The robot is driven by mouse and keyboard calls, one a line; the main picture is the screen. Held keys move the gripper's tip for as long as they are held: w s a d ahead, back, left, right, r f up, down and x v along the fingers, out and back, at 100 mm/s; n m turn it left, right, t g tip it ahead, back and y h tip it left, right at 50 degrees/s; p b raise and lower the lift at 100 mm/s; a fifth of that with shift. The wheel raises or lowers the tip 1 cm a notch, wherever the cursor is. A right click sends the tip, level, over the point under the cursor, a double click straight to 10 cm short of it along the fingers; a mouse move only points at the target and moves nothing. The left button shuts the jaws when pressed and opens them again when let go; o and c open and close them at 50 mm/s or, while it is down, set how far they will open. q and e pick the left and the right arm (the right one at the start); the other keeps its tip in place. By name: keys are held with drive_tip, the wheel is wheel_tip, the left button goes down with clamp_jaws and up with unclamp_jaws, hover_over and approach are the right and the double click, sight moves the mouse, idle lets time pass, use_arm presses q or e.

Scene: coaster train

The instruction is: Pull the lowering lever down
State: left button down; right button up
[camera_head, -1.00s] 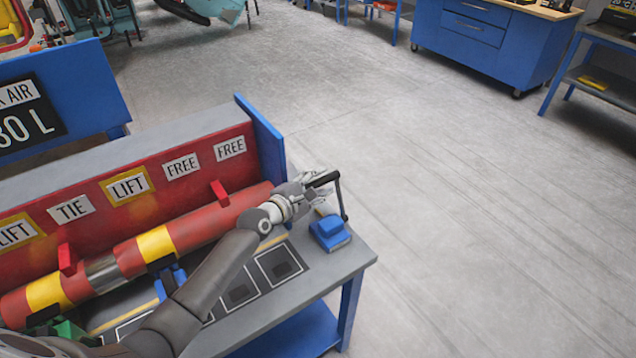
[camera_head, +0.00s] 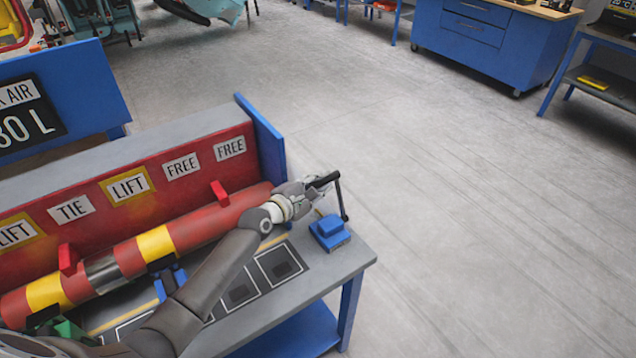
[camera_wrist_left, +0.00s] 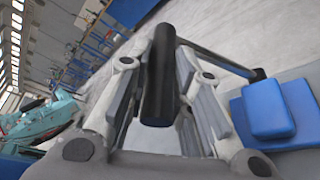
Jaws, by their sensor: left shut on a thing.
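The lowering lever has a thin dark arm (camera_head: 341,200) and a black grip (camera_head: 323,180) at its top. It stands at the right end of the bench, beside a blue block (camera_head: 329,232). My left gripper (camera_head: 308,188) is shut on the black grip. In the left wrist view the black grip (camera_wrist_left: 159,75) lies between the two fingers, and the lever arm (camera_wrist_left: 220,58) runs off to the right toward the blue block (camera_wrist_left: 268,110). The fingers hide part of the grip in the head view. My right gripper is not in view.
A red and yellow cylinder (camera_head: 205,222) lies along the bench before a red panel with LIFT, TIE and FREE labels. The grey bench top (camera_head: 335,268) has dark outlined squares. Open floor (camera_head: 450,200) lies to the right. A blue cabinet (camera_head: 490,45) stands far back.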

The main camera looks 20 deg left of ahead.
use_arm(q)
drive_tip(key=shift+s+d+r+m+t+p, duration=0.25)
drive_tip(key=shift+s+d+m+t+p, duration=0.1)
drive_tip(key=shift+s+d+m, duration=0.45)
drive_tip(key=s+d+f+m+t+b, duration=0.1)
drive_tip(key=s+d+m+t+b, duration=0.1)
drive_tip(key=s+d+m, duration=0.3)
drive_tip(key=shift+d+m+b, duration=0.7)
drive_tip(key=shift+d+b, duration=0.1)
drive_tip(key=shift+d, duration=0.2)
drive_tip(key=shift+s+t, duration=0.1)
drive_tip(key=shift+t, duration=0.15)
drive_tip(key=c, duration=1.3)
unclamp_jaws()
drive_tip(key=v, duration=1.2)
